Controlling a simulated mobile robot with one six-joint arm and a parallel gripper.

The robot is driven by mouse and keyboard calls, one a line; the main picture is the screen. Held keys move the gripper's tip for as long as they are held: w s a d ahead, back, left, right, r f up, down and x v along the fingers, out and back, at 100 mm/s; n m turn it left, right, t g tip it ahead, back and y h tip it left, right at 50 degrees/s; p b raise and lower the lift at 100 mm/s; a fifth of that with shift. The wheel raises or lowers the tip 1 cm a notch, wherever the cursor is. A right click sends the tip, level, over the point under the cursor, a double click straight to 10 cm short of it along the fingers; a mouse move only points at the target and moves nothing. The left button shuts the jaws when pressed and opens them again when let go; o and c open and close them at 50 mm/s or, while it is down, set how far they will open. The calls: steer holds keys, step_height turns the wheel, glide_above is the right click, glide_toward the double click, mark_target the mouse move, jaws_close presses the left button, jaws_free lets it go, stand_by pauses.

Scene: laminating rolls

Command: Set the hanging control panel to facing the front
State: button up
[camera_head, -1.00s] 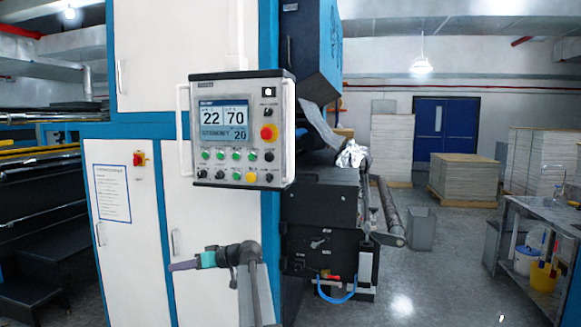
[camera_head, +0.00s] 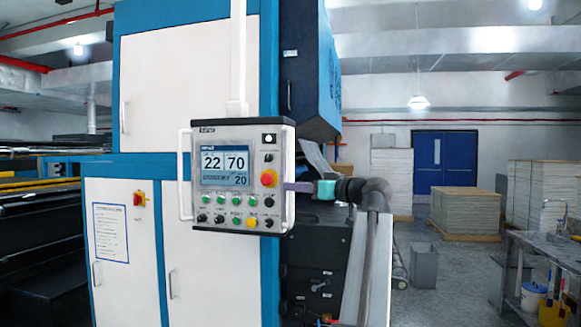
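The hanging control panel (camera_head: 237,140) hangs from a white vertical post (camera_head: 237,60) in front of the blue and white machine. Its screen, buttons and red emergency knob face my camera nearly square on, and its dark right side shows as a narrow strip. A white handle (camera_head: 184,175) stands along its left edge. My gripper (camera_head: 291,187), with purple fingers and a teal body, points left at the panel's right edge. The fingertips look to be at or very close to that edge; contact and finger gap cannot be made out.
The machine's white cabinet doors (camera_head: 196,245) stand behind and below the panel. Dark machinery fills the space right of it, behind my arm. A metal table (camera_head: 540,245), a grey bin (camera_head: 424,264) and stacks of sheets (camera_head: 467,195) stand farther right, with open floor between.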

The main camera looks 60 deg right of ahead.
mark_target(292, 168)
steer(key=s+d+r+h, duration=0.1)
steer(key=s+r+h, duration=0.1)
steer(key=s+r, duration=0.3)
steer(key=s, duration=0.2)
steer(key=shift+s+m, duration=0.3)
steer(key=shift+w+d+p, duration=0.1)
steer(key=shift+w+p, duration=0.05)
steer(key=shift+p, duration=0.15)
steer(key=p+x, duration=0.4)
steer(key=x, duration=0.9)
steer(key=shift+w+d+f+p, duration=0.1)
steer(key=shift+w+f+p, duration=0.05)
steer(key=shift+w+p, duration=0.15)
steer(key=shift+c, duration=0.4)
jaws_close()
